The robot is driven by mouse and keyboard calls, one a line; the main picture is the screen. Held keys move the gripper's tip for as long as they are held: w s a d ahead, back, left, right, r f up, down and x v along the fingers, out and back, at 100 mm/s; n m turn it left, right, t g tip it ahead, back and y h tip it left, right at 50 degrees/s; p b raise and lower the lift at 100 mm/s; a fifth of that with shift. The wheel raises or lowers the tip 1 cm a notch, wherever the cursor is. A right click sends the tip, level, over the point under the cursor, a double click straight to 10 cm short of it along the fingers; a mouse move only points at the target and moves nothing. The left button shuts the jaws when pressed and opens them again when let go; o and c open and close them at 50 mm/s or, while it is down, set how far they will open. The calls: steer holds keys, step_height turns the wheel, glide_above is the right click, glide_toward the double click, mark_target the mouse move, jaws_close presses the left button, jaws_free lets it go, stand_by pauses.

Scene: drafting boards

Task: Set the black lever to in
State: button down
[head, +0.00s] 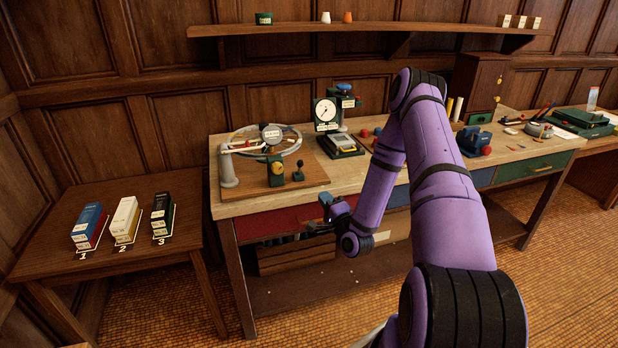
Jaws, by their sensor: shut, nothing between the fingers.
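A wooden board (310,185) at the left end of the workbench carries a round wire-and-ring device (262,140) and a dark block with a yellow knob (277,170). A small dark upright piece with a knob (298,171) stands beside that block. It may be the black lever, but it is too small to be sure, and no in or out marking is readable. My gripper (311,228) is shut and empty, in front of the bench's red drawer, below the board and apart from it. My purple arm hides part of the bench.
The bench top (355,172) also holds a dial gauge (326,112), a blue device (474,140) and trays at the right. A side table (130,250) at the left holds three numbered boxes. A shelf (370,27) runs above. A crate (290,256) sits under the bench.

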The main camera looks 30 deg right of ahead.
mark_target(302, 162)
steer(key=x, duration=1.4)
steer(key=shift+r, duration=0.1)
steer(key=shift+w+d+r+m+g, duration=0.25)
steer(key=shift+w+r+g, duration=0.4)
steer(key=shift+g, duration=0.45)
steer(key=g, duration=0.1)
steer(key=w+r+g, duration=0.1)
steer(key=shift+w+d+m+g, duration=0.2)
steer(key=shift+w+m+g, duration=0.05)
steer(key=shift+g, duration=0.05)
steer(key=w+g, duration=0.1)
steer(key=g, duration=0.1)
steer(key=w+g+y, duration=0.1)
steer(key=shift+w+d+r+m+g, duration=0.3)
steer(key=shift+w+d+r, duration=0.05)
steer(key=shift+w+d+f, duration=0.1)
steer(key=shift+w, duration=0.35)
